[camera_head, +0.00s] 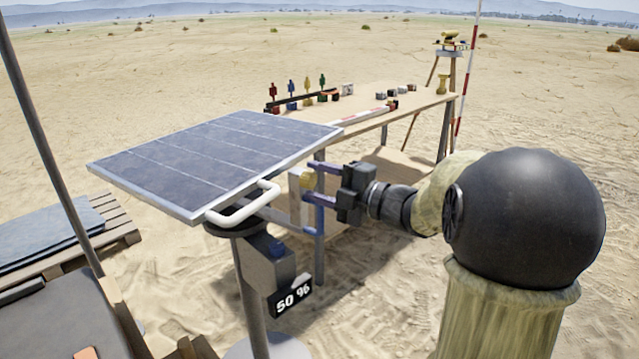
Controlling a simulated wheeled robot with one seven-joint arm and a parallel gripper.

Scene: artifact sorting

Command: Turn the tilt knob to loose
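A tilted solar panel (215,160) stands on a post, with a white handle (262,197) at its near edge. A small yellow knob (306,180) shows on a pale upright plate (295,205) to the right of the panel; I take it for the tilt knob. My gripper (309,181) reaches in from the right with its two blue fingers apart, one above the other. The fingertips lie at the yellow knob, above and below it in the picture. I cannot tell whether they touch it. No loose or tight marking is readable.
A display reading "50 %" (290,296) hangs on a grey box (268,262) under the panel. A wooden table (425,100) with small figures and blocks stands behind. A pallet (110,222) lies left, and a dark pole (50,150) crosses the left side. Open sand lies around.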

